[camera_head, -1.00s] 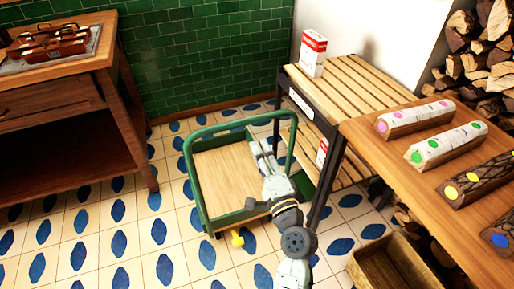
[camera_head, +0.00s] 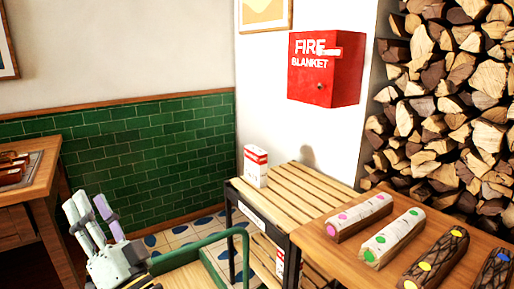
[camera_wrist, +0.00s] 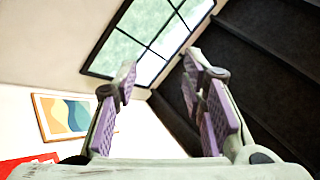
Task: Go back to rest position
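My gripper (camera_head: 88,204) is at the lower left of the head view, raised with its fingers pointing up. The wrist camera looks up toward a window (camera_wrist: 148,38) and dark sloping ceiling panels. My gripper appears in front of the green tiled wall in the head view, clear of the tables.
A green-framed cart (camera_head: 205,243) stands close by my arm. A slatted rack (camera_head: 305,190) holds a red-and-white box (camera_head: 255,166). A wooden table (camera_head: 360,250) at right carries several marked logs. A brown workbench (camera_head: 40,190) stands left. A red fire blanket box (camera_head: 325,68) hangs on the wall.

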